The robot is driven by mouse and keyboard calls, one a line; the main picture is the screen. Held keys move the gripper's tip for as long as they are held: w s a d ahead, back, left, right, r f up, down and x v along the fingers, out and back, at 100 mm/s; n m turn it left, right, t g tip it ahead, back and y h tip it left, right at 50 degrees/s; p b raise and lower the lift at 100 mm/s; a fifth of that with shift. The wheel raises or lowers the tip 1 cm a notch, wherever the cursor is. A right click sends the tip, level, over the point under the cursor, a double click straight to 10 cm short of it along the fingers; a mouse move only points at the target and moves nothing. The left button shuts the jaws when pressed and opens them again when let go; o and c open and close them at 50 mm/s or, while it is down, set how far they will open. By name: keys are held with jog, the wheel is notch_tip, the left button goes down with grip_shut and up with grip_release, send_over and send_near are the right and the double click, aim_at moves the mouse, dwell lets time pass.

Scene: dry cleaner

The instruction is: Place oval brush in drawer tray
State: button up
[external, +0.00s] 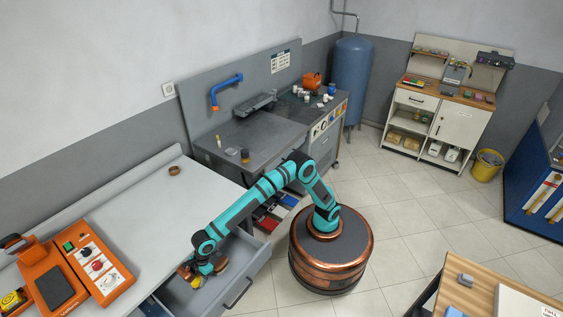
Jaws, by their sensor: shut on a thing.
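My gripper (203,269) is low inside the open grey drawer (246,272) under the white worktop at the lower left. It is shut on a brown, rounded thing, which looks like the oval brush (222,264). The brush shows at the right of the fingers, at or just above the drawer floor; I cannot tell whether it touches. The fingers and part of the brush are hard to make out, and a separate tray edge inside the drawer cannot be told.
The white worktop (120,215) overhangs the drawer's back, with an orange machine (78,275) and a small brown ring-like item (175,170) on it. Another open drawer (275,213) holds red and blue items. A wooden table (480,290) stands at the lower right. The tiled floor behind my base is clear.

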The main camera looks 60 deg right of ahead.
aim_at(203, 294)
notch_tip(203, 294, down, 9)
jog(key=shift+f, duration=0.1)
dwell(0.4)
jog(key=o, duration=1)
jog(key=shift+f, duration=0.1)
jog(key=v, duration=1.2)
